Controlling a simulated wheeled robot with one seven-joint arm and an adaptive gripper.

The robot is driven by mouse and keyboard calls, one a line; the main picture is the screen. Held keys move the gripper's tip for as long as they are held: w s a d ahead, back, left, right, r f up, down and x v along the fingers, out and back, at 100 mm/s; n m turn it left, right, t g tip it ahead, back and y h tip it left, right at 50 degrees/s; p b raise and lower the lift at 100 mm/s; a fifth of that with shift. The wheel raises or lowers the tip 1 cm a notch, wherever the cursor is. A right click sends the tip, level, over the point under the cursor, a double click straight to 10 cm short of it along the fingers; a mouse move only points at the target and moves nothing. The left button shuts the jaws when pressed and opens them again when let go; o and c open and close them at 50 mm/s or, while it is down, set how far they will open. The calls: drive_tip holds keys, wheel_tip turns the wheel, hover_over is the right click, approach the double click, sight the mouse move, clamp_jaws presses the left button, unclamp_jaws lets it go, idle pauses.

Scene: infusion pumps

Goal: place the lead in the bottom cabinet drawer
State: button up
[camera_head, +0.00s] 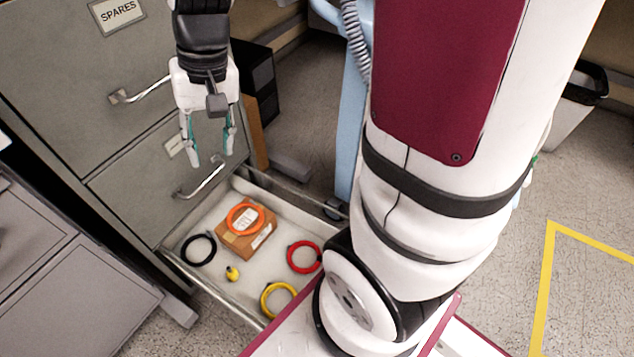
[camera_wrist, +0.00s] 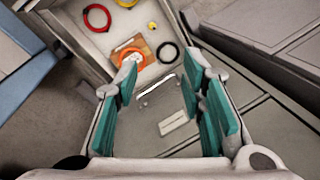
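The bottom cabinet drawer (camera_head: 262,270) is pulled open. Coiled leads lie inside it: an orange one (camera_head: 233,230) on top of a cardboard box (camera_head: 257,243), a black one (camera_head: 184,256) at the left, a red one (camera_head: 290,263) at the right and a yellow one (camera_head: 265,306) at the near end. My gripper (camera_head: 211,158) is open and empty, raised in front of the cabinet above the drawer handle. In the wrist view, the orange lead (camera_wrist: 119,57) and the box show beyond my open fingers (camera_wrist: 160,74). Which lead the task means cannot be told.
The grey cabinet (camera_head: 60,75) has a closed drawer labelled SPARES above. A small yellow object (camera_head: 232,273) lies in the drawer. A light blue post (camera_head: 350,140) stands behind it at the right. Another grey cabinet (camera_head: 75,300) stands at the left.

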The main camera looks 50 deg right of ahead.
drive_tip(key=s+r+n+h, duration=0.1)
drive_tip(key=s+r, duration=0.3)
drive_tip(key=s, duration=0.7)
drive_tip(key=s+r+n+h, duration=0.1)
drive_tip(key=s+r+n, duration=0.2)
drive_tip(key=s, duration=0.9)
drive_tip(key=shift+s+d+r+g, duration=0.15)
drive_tip(key=shift+s+r+g, duration=0.15)
drive_tip(key=shift+r, duration=0.3)
drive_tip(key=shift+w, duration=0.1)
